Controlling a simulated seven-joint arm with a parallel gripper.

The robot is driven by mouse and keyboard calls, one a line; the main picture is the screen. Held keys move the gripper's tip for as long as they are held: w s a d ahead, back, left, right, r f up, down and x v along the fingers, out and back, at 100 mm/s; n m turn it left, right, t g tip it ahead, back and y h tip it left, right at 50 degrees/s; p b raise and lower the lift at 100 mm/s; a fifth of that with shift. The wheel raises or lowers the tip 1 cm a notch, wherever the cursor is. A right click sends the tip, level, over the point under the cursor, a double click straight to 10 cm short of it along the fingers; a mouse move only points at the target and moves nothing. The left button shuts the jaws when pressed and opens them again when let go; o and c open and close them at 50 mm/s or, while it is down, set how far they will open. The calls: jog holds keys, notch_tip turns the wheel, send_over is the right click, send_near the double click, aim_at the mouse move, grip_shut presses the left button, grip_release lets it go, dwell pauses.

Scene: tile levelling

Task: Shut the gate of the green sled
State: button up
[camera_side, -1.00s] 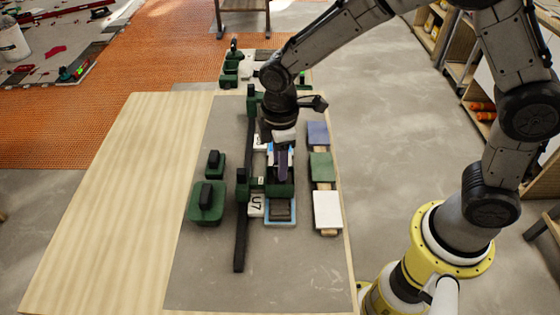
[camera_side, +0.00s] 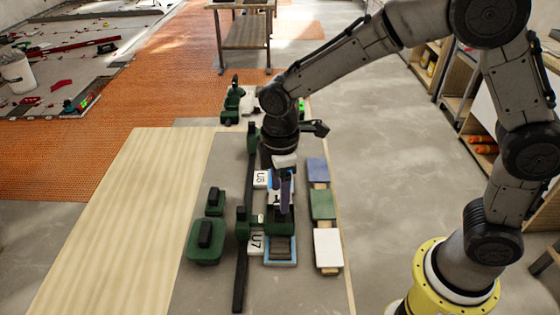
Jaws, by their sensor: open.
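The green sled (camera_side: 282,217) sits on the grey board in the middle, against the long dark rail (camera_side: 239,280). My gripper (camera_side: 285,203) points down just above or at the sled, with its jaws open. Its fingers and wrist cover part of the sled, so I cannot tell how the gate stands or whether the fingers touch it. A blue-rimmed tile piece (camera_side: 280,250) lies just in front of the sled. White labels U7 (camera_side: 256,243) and U6 (camera_side: 260,179) show along the rail.
Blue, green and white blocks (camera_side: 328,248) stand in a column at the right. Two green handled blocks (camera_side: 205,243) lie left of the rail. More green tools (camera_side: 237,100) stand behind. The wooden table (camera_side: 110,220) is clear at the left.

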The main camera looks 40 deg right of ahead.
notch_tip(320, 180, up, 11)
jog(key=shift+f, duration=0.15)
dwell(0.4)
jog(key=s+d+r+m+t, duration=0.3)
jog(key=s+d+r, duration=0.4)
jog(key=d+r, duration=0.15)
jog(key=s+d+f+m+t, duration=0.1)
jog(key=s+d+f+m, duration=0.2)
jog(key=s, duration=0.3)
jog(key=s+d+f+m+t, duration=0.1)
jog(key=s+d+f+m, duration=0.2)
jog(key=s+m, duration=0.3)
jog(key=shift+s+f+t, duration=0.15)
jog(key=shift+s+t, duration=0.05)
jog(key=shift+t, duration=0.1)
